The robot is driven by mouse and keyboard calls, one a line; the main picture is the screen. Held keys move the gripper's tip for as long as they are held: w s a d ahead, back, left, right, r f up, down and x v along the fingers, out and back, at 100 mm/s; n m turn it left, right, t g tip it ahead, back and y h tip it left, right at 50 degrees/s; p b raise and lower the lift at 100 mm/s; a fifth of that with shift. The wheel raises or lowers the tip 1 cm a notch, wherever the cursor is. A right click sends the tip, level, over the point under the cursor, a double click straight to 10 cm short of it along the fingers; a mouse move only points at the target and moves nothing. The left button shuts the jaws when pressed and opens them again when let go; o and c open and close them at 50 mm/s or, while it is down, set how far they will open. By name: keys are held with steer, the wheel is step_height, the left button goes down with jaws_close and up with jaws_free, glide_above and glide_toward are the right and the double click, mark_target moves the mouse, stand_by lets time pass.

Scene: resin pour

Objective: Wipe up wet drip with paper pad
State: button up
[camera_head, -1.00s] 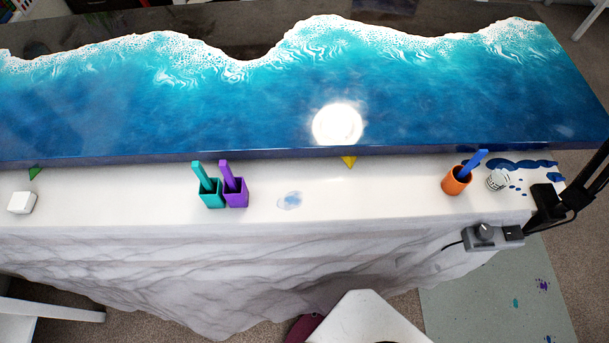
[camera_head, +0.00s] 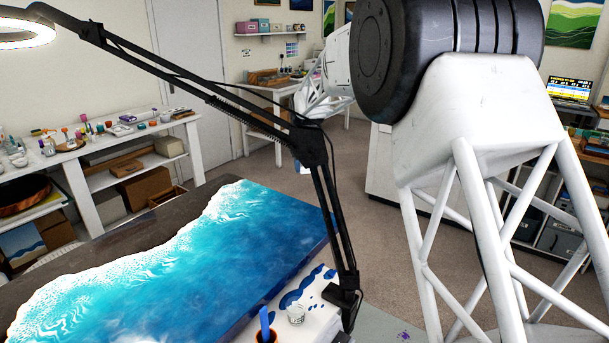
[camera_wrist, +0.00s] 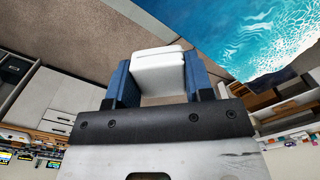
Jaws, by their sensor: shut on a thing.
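My gripper (camera_wrist: 158,82) is shut on a white paper pad (camera_wrist: 158,66), a thick block held between the two blue fingers in the wrist view. The pad is in the air over the floor, apart from the table. Blue wet spots (camera_head: 291,299) lie on the white sheet beside the near right corner of the blue resin table (camera_head: 215,260) in the head view. In the head view my gripper is mostly hidden behind the black lamp arm and my own arm, so its distance to the spots is hard to tell.
An orange cup (camera_head: 266,337) with a blue stick and a clear cup (camera_head: 296,313) stand by the spots. The jointed black lamp arm (camera_head: 318,160) rises from a clamp (camera_head: 342,297) at the sheet's right edge. Open floor lies beyond the table.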

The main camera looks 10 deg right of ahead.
steer(key=s+a+r+n, duration=0.2)
steer(key=s+a+r, duration=0.2)
steer(key=a+r, duration=0.85)
steer(key=s+a+r+n, duration=0.2)
steer(key=s+a+r, duration=0.2)
steer(key=a+r, duration=0.85)
steer(key=s+a+r+n, duration=0.1)
steer(key=s+a+r, duration=0.4)
steer(key=s+r, duration=0.5)
steer(key=s+a+r+n, duration=0.1)
steer(key=s+a+r, duration=0.5)
steer(key=s+r, duration=0.45)
steer(key=s+a+f+m, duration=0.35)
steer(key=s+f, duration=0.25)
steer(key=f, duration=0.4)
steer(key=s+a+f+m, duration=0.3)
steer(key=s+f+m, duration=0.2)
steer(key=s+f, duration=0.3)
steer(key=s+a+f+m, duration=0.4)
steer(key=s+f, duration=0.1)
steer(key=f, duration=0.6)
steer(key=s+d+f+m, duration=0.4)
steer(key=s+f+m, duration=0.2)
steer(key=s+f, duration=0.5)
steer(key=s+d+f+m, duration=0.4)
steer(key=s+f+m, duration=0.2)
steer(key=s+f, duration=0.6)
step_height(320, 180, down, 4)
steer(key=shift+d, duration=0.4)
